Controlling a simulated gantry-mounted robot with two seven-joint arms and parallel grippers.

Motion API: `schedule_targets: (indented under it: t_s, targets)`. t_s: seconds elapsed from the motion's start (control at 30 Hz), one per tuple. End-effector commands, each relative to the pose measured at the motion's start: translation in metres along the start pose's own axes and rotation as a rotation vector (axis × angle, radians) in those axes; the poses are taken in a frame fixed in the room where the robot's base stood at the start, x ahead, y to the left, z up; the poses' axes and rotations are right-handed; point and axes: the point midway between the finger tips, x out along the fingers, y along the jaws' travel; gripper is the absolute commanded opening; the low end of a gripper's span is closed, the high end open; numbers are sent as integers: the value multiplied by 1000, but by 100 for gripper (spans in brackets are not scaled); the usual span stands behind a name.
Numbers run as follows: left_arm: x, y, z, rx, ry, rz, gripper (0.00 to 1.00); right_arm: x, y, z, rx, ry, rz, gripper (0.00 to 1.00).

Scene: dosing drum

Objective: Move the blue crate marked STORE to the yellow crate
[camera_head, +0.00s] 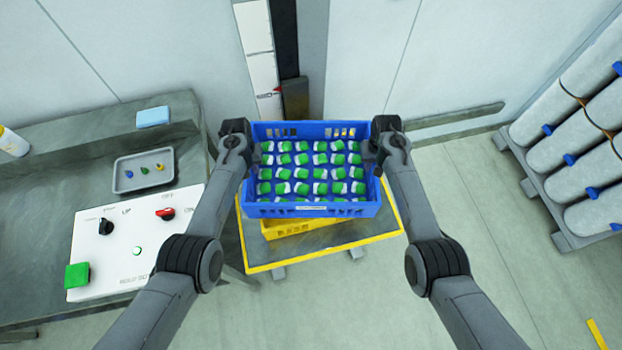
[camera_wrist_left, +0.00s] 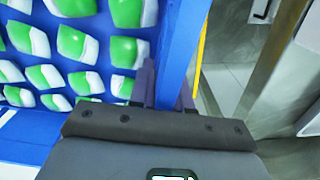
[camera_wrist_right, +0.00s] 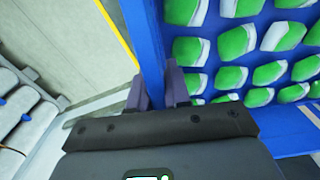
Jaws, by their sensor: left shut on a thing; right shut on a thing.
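The blue crate (camera_head: 312,210) is full of green-and-white pieces and has a pale label on its near side, too small to read. It is above the yellow crate (camera_head: 290,230), which shows partly below its near edge; I cannot tell whether they touch. My left gripper (camera_head: 249,150) is shut on the crate's left wall, which also shows in the left wrist view (camera_wrist_left: 182,50). My right gripper (camera_head: 372,150) is shut on the right wall, seen in the right wrist view (camera_wrist_right: 148,45). Most of the yellow crate is hidden.
The yellow crate stands on a yellow-edged platform (camera_head: 350,252). At left is a bench with a control panel (camera_head: 130,240), a grey tray (camera_head: 125,183) and a blue cloth (camera_head: 153,117). White cylinders (camera_head: 570,165) lie on a rack at right.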

Motion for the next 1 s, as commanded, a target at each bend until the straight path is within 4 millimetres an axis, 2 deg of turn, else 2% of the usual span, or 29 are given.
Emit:
schedule_targets:
  t_s: [0.03, 0.2, 0.5, 0.67, 0.83, 1.0]
  targets:
    - [3, 0, 0, 0, 1, 0, 19, 3, 0, 0, 0, 0, 0, 19]
    - [1, 0, 0, 0, 0, 0, 43, 1, 0, 0, 0, 0, 0, 43]
    - [0, 0, 0, 0, 0, 0, 43, 1, 0, 0, 0, 0, 0, 43]
    - [-7, 0, -1, 0, 2, -1, 43, 1, 0, 0, 0, 0, 0, 43]
    - [-26, 0, 0, 0, 2, 0, 43, 1, 0, 0, 0, 0, 0, 43]
    - [-58, 0, -1, 0, 4, -1, 43, 1, 0, 0, 0, 0, 0, 43]
